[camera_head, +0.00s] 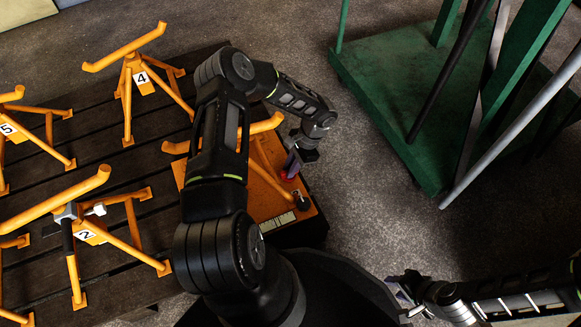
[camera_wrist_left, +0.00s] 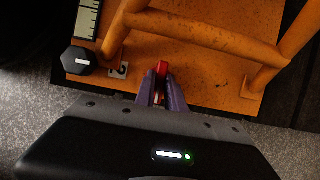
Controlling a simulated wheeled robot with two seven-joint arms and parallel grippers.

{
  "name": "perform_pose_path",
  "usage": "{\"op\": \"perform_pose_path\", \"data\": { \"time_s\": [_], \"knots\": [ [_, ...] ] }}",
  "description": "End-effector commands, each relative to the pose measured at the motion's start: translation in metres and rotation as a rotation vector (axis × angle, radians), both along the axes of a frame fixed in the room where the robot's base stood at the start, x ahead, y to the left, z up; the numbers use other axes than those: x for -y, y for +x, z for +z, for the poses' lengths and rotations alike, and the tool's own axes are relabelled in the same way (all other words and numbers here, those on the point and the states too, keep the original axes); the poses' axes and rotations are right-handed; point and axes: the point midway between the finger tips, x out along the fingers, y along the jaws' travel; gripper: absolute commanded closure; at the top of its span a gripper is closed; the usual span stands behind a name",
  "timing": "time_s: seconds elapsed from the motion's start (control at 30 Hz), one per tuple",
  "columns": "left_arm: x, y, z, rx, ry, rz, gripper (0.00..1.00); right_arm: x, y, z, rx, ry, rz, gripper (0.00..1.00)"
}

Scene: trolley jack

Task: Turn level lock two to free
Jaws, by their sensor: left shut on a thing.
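An orange plate (camera_head: 310,213) with an orange stand sits at the right end of the dark slatted deck. My left gripper (camera_head: 292,170) is at its right edge and is shut on a small red part. In the left wrist view the red part (camera_wrist_left: 162,69) shows between the purple fingertips (camera_wrist_left: 161,84) at the plate's edge. I cannot read a lock number or setting on it. A black knob (camera_wrist_left: 78,60) stands on the plate beside it, next to a small marked tile (camera_wrist_left: 118,69). My right gripper (camera_head: 398,290) is low at the right, apart from everything; its jaws are unclear.
Orange stands marked 4 (camera_head: 142,80), 5 (camera_head: 8,128) and 2 (camera_head: 88,234) stand on the slatted deck (camera_head: 95,165). A green trolley (camera_head: 385,105) with leaning bars is at the upper right. The grey floor between is clear.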

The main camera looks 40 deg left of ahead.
Motion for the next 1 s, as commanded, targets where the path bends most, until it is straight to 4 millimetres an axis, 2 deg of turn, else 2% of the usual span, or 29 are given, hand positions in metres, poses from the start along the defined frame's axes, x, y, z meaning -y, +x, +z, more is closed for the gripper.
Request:
{"op": "perform_pose_path", "data": {
  "time_s": [0.57, 1.0],
  "knots": [
    [-0.0003, -0.0002, 0.0000, -0.002, 0.001, 0.054, 1.00, 0.0000, 0.0002, -0.0016, 0.001, 0.000, 0.000, 0.64],
    [-0.0030, 0.0014, -0.0001, 0.001, 0.004, 0.348, 1.00, -0.0002, 0.0012, -0.0079, 0.003, -0.001, -0.001, 0.64]
  ]
}}
